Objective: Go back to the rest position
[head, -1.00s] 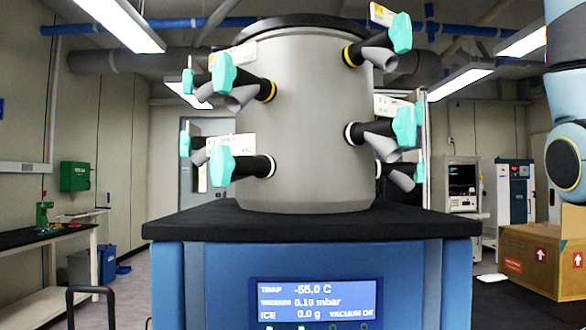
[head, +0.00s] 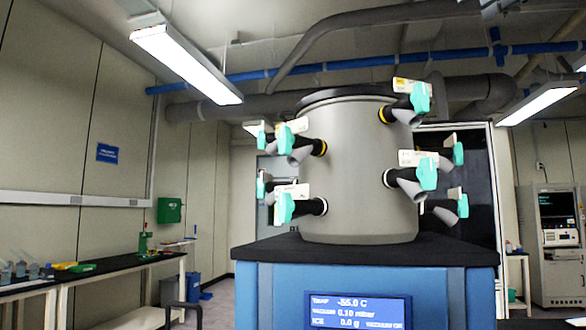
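The freeze dryer stands right of centre in the head view. Its grey steel drum (head: 352,185) sits on a black top plate (head: 300,250) over a blue cabinet (head: 262,290). Several black ports with teal valve handles (head: 426,174) stick out around the drum. The lit display (head: 357,311) reads -55.0 C, 0.10 mbar and 0.0 g; its lower edge is cut off. Neither of my grippers and no arm shows in this view.
A black-topped bench (head: 110,268) with bottles and small coloured items runs along the left wall. A dark handle-like bar (head: 184,304) stands before it. A grey instrument cabinet (head: 557,245) is at the right. Some floor shows between bench and dryer.

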